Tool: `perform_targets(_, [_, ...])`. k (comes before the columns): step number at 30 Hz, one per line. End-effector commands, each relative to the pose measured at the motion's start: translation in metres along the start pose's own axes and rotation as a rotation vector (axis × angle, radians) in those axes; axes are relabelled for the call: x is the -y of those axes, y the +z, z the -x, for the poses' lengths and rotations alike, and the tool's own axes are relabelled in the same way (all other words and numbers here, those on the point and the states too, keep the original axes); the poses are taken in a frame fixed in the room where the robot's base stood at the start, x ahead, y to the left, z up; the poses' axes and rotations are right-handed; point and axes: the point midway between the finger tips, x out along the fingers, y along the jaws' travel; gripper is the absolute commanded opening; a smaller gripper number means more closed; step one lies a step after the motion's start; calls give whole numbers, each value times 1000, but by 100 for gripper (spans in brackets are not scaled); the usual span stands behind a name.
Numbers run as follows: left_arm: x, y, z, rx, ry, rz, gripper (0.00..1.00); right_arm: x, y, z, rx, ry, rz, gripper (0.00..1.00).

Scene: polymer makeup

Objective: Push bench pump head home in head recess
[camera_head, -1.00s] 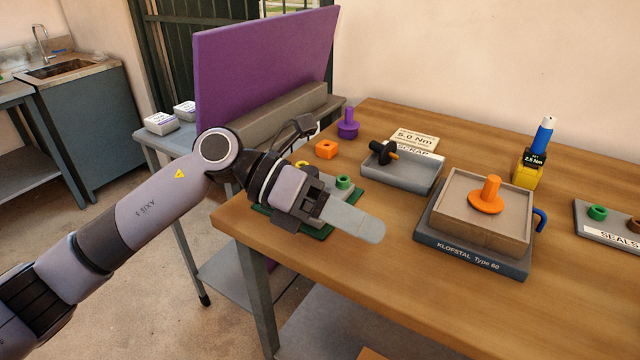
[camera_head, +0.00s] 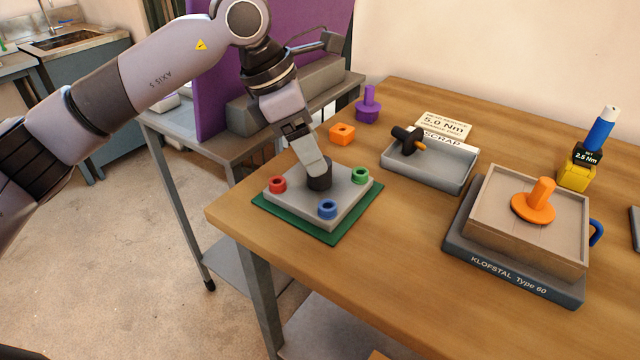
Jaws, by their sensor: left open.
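A grey block (camera_head: 298,196) lies on a green mat (camera_head: 335,236) near the table's front left corner. A short black cylinder (camera_head: 320,182) stands at the block's middle, partly hidden by my left gripper (camera_head: 316,170). The gripper is open and points down, its fingertips at the cylinder's top; I cannot tell whether they touch. A red ring (camera_head: 277,184), a blue ring (camera_head: 327,209) and a green ring (camera_head: 360,175) sit around the cylinder on the block. Which part is the pump head, and how deep it sits, I cannot tell. My right gripper is out of view.
An orange flanged knob (camera_head: 538,203) stands in a box on the KLOFSTAL base (camera_head: 510,275). A grey scrap tray (camera_head: 440,172) holds a black part (camera_head: 404,139). An orange block (camera_head: 342,133) and purple knob (camera_head: 368,104) stand behind. The table front between mat and base is clear.

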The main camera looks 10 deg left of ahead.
Motion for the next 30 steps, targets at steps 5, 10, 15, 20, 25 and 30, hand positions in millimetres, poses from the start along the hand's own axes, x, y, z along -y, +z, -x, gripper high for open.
perform_targets(5, [2,1,-30,-1,-3,0,69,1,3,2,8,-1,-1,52])
perform_targets(10, [2,2,-39,1,-2,0,69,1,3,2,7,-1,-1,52])
perform_targets(15, [2,2,-39,1,-1,0,59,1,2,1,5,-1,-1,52])
perform_targets(20, [2,2,-39,1,-1,0,7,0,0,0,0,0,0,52])
perform_targets(25, [1,3,-37,5,0,-1,0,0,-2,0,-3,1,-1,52])
perform_targets(30, [1,3,-36,6,1,-1,0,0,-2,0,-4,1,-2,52])
